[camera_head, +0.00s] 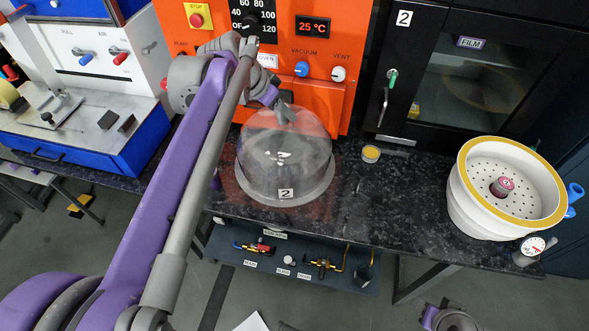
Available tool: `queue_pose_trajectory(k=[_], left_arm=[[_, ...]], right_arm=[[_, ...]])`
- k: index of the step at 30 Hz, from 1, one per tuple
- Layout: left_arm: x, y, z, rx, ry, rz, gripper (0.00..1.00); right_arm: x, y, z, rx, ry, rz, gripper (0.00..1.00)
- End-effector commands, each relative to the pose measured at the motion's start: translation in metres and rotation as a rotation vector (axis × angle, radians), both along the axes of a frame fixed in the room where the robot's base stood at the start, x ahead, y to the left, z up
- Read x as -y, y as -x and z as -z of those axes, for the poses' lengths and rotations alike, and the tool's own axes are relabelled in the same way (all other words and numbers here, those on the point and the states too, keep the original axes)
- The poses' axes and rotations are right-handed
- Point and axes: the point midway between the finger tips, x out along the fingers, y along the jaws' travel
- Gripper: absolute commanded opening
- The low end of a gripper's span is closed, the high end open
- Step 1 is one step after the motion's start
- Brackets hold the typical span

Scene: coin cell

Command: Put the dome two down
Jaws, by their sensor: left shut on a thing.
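Dome two is a clear bell-shaped cover (285,165) with a pale rim and a "2" label on its front. It is upright over the black speckled bench (390,215), in front of the orange oven. I cannot tell whether its rim touches the bench or hangs just above it. My left gripper (283,108) is shut on the knob at the dome's top. The fingers partly hide the knob. My right gripper does not show; only a purple and grey part of mine is at the bottom right.
A white pot (465,210) with a yellow rim and perforated plate stands at the bench's right, with a gauge (532,246). The orange oven (330,80) and black cabinet (400,100) stand behind. Bench between dome and pot is mostly clear.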

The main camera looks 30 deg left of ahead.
Motion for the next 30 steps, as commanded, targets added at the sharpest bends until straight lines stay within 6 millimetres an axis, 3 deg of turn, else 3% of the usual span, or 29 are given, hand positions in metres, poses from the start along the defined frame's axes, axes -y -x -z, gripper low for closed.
queue_pose_trajectory(k=[9, 21, 30], left_arm=[[0.000, 0.000, 0.047, 0.000, 0.001, -0.001, 0.00], [0.000, 0.000, 0.093, 0.001, 0.000, 0.000, 0.00], [0.000, 0.000, 0.100, 0.001, 0.000, 0.000, 0.00]], right_arm=[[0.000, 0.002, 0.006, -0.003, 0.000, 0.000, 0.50], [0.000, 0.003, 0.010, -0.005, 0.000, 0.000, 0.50], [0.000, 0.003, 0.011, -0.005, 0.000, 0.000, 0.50]])
